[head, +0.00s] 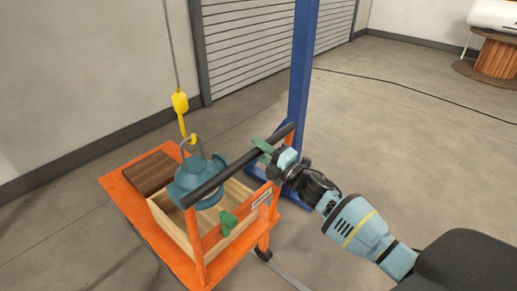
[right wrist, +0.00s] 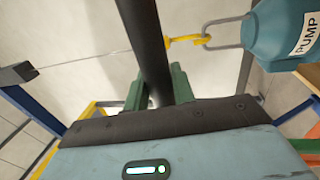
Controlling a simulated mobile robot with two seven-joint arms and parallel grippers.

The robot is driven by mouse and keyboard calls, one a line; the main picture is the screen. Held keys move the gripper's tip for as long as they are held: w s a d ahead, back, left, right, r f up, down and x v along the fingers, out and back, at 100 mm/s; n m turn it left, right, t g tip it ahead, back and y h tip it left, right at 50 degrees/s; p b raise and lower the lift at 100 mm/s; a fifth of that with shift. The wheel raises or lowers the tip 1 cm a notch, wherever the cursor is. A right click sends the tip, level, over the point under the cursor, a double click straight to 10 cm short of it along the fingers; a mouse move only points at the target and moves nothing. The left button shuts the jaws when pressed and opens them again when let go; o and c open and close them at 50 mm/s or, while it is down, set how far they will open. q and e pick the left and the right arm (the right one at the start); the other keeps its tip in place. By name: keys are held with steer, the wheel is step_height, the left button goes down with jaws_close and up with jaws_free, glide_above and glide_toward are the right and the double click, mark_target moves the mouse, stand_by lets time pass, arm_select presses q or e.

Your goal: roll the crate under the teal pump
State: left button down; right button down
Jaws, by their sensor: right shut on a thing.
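The crate sits on an orange cart (head: 122,187) with a black handle bar (head: 232,167). My right gripper (head: 268,150) is shut on the bar near its far end. In the right wrist view its green fingers (right wrist: 158,88) are on both sides of the bar, and the pump (right wrist: 285,32) is at upper right. My left gripper is not in view.
A brown wooden block (head: 152,172) lies on the cart beside the crate. A green part (head: 228,222) shows at the crate's near side. A blue post (head: 300,90) stands close behind the cart. Open floor (head: 400,130) lies to the right, with a dark cable across it.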

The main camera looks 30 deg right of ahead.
steer(key=c, duration=1.2)
jaws_free()
steer(key=shift+s+d+f, duration=0.1)
steer(key=shift+s+d, duration=0.05)
steer(key=shift+s, duration=0.1)
steer(key=v, duration=0.7)
steer(key=shift+s+b, duration=0.15)
steer(key=shift+b, duration=0.25)
